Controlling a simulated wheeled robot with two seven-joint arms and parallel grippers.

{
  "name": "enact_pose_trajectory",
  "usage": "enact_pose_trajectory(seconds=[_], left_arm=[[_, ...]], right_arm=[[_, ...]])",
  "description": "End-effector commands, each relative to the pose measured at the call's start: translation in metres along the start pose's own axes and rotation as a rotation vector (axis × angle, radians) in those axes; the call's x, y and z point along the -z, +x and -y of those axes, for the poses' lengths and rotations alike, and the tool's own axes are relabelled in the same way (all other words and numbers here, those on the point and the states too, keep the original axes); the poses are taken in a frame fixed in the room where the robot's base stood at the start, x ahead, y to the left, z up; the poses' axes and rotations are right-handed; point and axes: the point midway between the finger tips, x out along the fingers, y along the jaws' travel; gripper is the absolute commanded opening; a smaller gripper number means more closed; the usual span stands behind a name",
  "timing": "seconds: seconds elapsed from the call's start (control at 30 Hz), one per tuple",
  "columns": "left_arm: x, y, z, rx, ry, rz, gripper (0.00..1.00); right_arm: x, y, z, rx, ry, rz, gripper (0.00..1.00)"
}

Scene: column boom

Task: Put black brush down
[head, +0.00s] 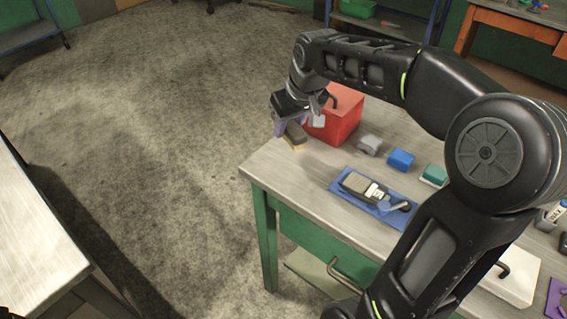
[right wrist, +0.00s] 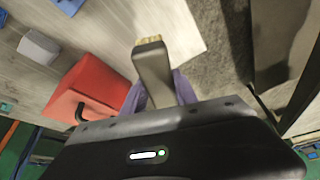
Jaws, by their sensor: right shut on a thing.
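The black brush (head: 295,135) has a dark body and pale yellowish bristles. It is at the far left end of the workbench (head: 300,180), beside the red box. My right gripper (head: 287,122), with purple fingers, is shut on the brush. In the right wrist view the brush (right wrist: 152,68) sticks out from between the purple fingers, bristle end away from me, with the pale bench top behind it. I cannot tell whether the bristles touch the bench. My left gripper is not in view.
A red box (head: 341,113) with a black handle stands right beside the gripper. A grey block (head: 369,144), a blue block (head: 401,160) and a teal block (head: 434,174) stand farther right. A blue tray (head: 340,190) holds several items. The bench's left corner is bare.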

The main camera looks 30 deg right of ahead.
Motion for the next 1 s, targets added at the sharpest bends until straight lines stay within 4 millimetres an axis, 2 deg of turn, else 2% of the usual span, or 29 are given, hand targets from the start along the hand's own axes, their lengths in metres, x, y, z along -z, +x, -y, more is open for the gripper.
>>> enact_pose_trajectory(seconds=[0.3, 0.7, 1.0], left_arm=[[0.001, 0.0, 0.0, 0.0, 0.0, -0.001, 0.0], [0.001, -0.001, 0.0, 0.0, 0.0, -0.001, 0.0], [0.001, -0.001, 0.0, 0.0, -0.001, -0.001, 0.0]], right_arm=[[-0.001, 0.002, 0.001, 0.0, -0.001, 0.001, 0.02], [-0.023, 0.056, 0.001, 0.001, -0.001, 0.002, 0.02], [-0.024, 0.058, 0.0, 0.0, -0.001, -0.001, 0.02]])
